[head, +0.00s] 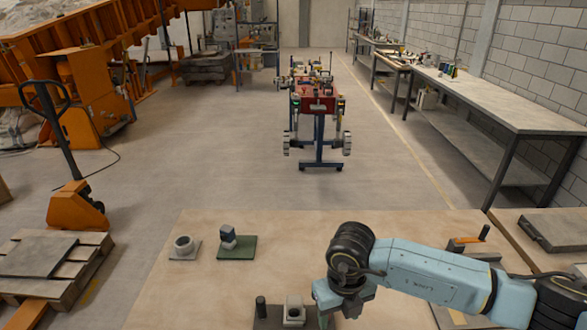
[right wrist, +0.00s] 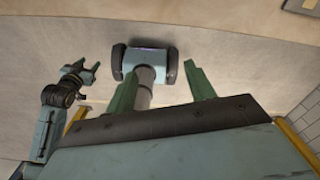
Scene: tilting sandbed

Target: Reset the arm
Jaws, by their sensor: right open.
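My right arm (head: 425,272) comes in from the right in the head view, bent over the near part of the wooden table (head: 200,290). Its gripper (head: 330,308) hangs down at the bottom edge, partly cut off, beside a small pale block with a round opening (head: 294,312). In the right wrist view the right gripper (right wrist: 162,90) has two green fingers standing well apart with nothing gripped between them. Another arm of mine, seemingly the left, shows at the left of that view with its small gripper (right wrist: 80,75); its jaw opening is unclear. The head view shows no left arm.
On the table stand a pale ring-shaped piece (head: 184,246), a dark block on a green plate (head: 236,248) and a dark peg (head: 261,306). An orange-handled item (head: 484,233) lies behind my right arm.

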